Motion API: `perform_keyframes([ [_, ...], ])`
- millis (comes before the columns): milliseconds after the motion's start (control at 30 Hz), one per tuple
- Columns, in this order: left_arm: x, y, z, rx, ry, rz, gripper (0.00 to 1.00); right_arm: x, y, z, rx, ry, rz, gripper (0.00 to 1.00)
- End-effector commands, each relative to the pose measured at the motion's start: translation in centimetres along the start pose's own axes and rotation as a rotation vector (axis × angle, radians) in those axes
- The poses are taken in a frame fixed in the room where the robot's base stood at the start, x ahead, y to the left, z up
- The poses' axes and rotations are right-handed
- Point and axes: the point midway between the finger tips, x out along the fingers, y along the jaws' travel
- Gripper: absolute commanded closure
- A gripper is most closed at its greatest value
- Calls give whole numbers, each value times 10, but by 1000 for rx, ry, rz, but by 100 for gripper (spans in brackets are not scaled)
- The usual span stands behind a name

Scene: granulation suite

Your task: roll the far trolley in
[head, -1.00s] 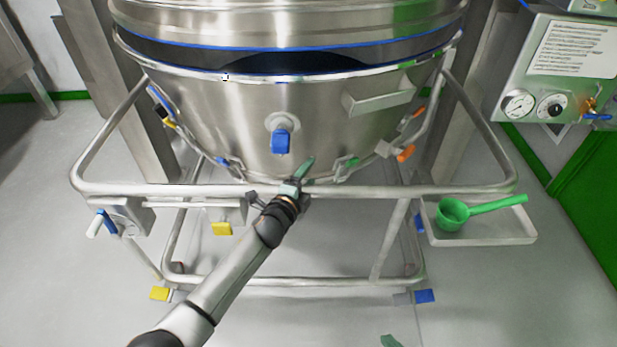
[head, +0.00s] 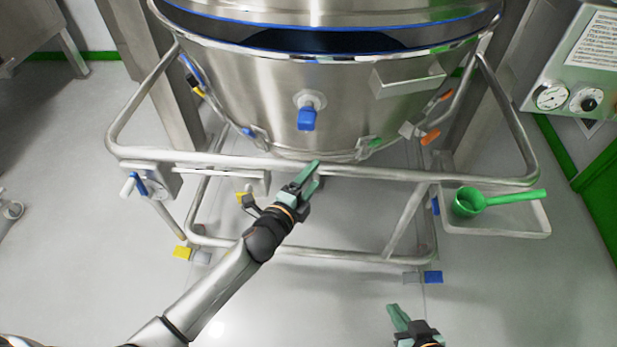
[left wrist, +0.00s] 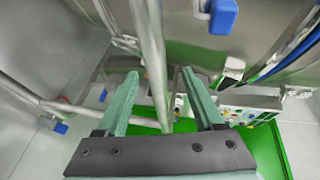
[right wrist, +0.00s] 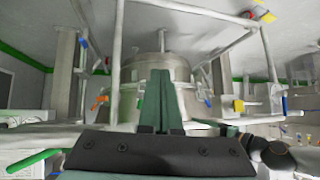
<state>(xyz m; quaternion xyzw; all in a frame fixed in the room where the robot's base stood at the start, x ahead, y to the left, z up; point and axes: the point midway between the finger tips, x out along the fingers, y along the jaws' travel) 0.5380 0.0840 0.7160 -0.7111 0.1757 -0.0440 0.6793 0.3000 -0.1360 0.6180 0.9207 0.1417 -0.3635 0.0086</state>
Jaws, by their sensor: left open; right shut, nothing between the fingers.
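The trolley is a steel tube frame carrying a large round steel bowl (head: 245,95). Its front rail (head: 420,175) runs across the middle of the head view, with yellow and blue pedals at the wheels below. My left gripper (head: 310,172) is open at the middle of this rail. In the left wrist view a steel tube (left wrist: 152,50) runs between the open fingers (left wrist: 160,90); whether they reach around it I cannot tell. My right gripper (head: 397,316) is shut and empty, low and apart from the trolley; its closed fingers show in the right wrist view (right wrist: 160,100).
A side tray (head: 520,228) on the trolley's right holds a green scoop (head: 468,202). A gauge panel (head: 572,75) stands at the right. A box with a blue-and-white handle (head: 140,184) hangs at the frame's left. The floor in front is clear.

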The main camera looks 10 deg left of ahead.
Motion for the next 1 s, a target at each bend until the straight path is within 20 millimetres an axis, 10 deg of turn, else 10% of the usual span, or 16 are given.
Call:
perform_keyframes([
  [467, -15, 0, 0, 1, 0, -1, 31, -1, 0, -4, -1, 5, -1, 100],
  [733, -20, 4, 6, -4, -12, 1, 61, 1, 3, -6, -13, 15, 4, 100],
  [1000, -105, 31, 88, -41, -211, 20, 92, 10, 13, -25, -49, 151, 24, 100],
])
